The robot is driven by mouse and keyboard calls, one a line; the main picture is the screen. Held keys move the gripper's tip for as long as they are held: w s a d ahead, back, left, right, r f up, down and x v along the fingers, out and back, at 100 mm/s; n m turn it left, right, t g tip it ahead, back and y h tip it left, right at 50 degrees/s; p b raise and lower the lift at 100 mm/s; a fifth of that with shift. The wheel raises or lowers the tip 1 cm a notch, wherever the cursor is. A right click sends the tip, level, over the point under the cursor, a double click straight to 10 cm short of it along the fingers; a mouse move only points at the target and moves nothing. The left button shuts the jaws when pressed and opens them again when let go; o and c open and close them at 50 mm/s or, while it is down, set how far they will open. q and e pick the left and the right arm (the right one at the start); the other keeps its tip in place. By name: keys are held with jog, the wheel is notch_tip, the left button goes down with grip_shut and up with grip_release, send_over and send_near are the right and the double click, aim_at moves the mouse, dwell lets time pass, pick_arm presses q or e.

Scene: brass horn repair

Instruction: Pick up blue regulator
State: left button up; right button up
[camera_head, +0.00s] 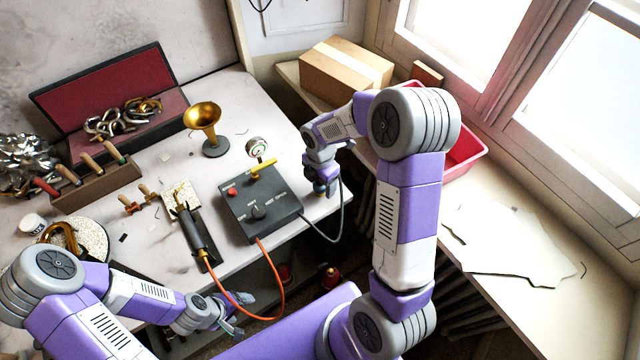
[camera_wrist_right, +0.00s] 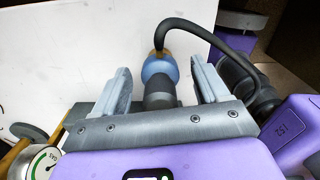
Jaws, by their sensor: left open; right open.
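The blue regulator (camera_wrist_right: 158,70) shows in the right wrist view as a rounded blue body with a black hose curving off its far end to the right. A dark cylindrical part of it lies nearer my gripper. My right gripper (camera_wrist_right: 162,88) is open, with one finger on each side of the regulator and visible gaps on both sides. In the head view my right gripper (camera_head: 322,184) is at the table's right edge and mostly hides the regulator. My left gripper (camera_head: 238,314) is open and empty, low in front of the table.
A dark control box (camera_head: 262,212) with a gauge (camera_head: 256,147) stands left of my right gripper. A torch (camera_head: 196,236) with an orange hose (camera_head: 279,285) lies left of the box. A brass horn bell (camera_head: 203,116) stands behind. A cardboard box (camera_head: 345,72) and red bin (camera_head: 468,152) are at the right.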

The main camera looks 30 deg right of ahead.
jog(key=shift+c, duration=0.3)
jog(key=c, duration=1)
jog(key=shift+r, duration=0.15)
